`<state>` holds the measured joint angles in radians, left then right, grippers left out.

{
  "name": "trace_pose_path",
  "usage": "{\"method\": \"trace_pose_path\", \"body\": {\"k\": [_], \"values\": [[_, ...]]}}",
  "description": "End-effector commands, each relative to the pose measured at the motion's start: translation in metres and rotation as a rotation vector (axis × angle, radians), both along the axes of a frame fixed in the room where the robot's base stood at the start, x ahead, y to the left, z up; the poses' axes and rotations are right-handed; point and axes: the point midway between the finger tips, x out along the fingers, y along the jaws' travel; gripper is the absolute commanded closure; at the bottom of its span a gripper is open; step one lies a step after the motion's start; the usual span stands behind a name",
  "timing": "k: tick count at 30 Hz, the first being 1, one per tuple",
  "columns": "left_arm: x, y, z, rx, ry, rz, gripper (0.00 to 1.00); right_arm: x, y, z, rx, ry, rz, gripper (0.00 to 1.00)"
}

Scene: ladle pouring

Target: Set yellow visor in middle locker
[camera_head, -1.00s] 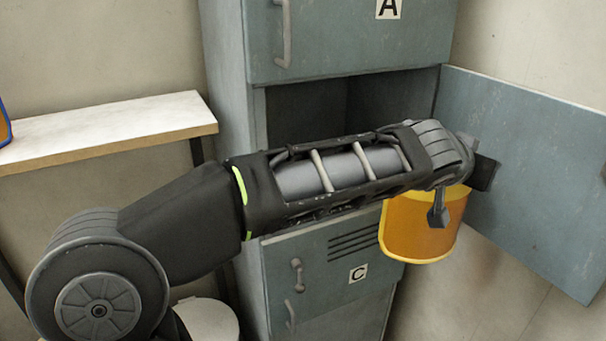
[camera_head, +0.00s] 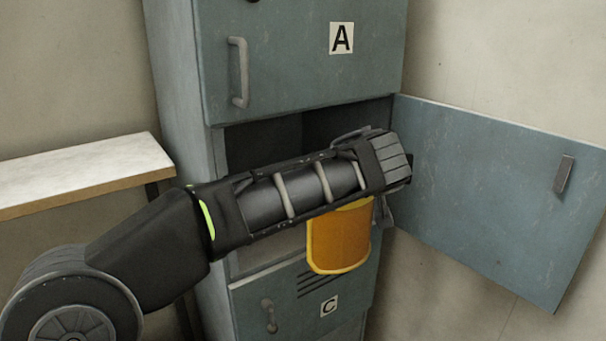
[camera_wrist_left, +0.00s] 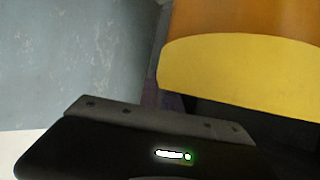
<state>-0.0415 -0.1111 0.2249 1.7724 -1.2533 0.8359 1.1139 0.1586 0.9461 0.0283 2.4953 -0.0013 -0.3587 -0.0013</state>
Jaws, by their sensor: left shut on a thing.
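The yellow visor (camera_head: 340,240), an orange-yellow curved shield with a bright yellow rim, hangs below my left gripper (camera_head: 385,212), in front of the locker column. My left gripper is shut on the visor; its fingers are mostly hidden behind my wrist in the head view. In the left wrist view the visor (camera_wrist_left: 240,65) fills the upper right. The middle locker (camera_head: 262,140) is an open dark compartment between door A and door C, partly covered by my forearm. Its door (camera_head: 490,190) stands wide open to the right. My right gripper is out of view.
Locker door A (camera_head: 300,60) above and locker door C (camera_head: 300,297) below are shut. A white-topped shelf (camera_head: 80,178) stands at the left. The open door leaves its handle (camera_head: 564,174) facing the room. Bare walls lie behind.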

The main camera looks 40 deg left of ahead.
Motion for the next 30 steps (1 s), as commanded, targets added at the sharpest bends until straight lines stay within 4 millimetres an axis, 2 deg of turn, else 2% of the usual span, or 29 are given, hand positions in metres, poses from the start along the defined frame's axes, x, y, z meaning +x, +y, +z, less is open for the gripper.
{"method": "trace_pose_path", "body": {"k": [9, 13, 17, 26, 30], "values": [[0.022, 0.078, 0.006, -0.001, 0.001, 0.006, 1.0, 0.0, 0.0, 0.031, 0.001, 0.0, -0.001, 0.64], [0.03, 0.103, 0.004, 0.001, 0.0, 0.002, 1.0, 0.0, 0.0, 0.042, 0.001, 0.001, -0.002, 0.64], [0.034, 0.114, 0.003, 0.0, -0.001, 0.0, 1.0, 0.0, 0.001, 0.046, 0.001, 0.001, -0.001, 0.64], [0.035, 0.115, 0.001, 0.0, -0.001, -0.001, 1.0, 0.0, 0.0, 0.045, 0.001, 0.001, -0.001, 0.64], [0.037, 0.124, 0.003, 0.0, 0.0, 0.001, 1.0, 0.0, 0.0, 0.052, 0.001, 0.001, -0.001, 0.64]]}}
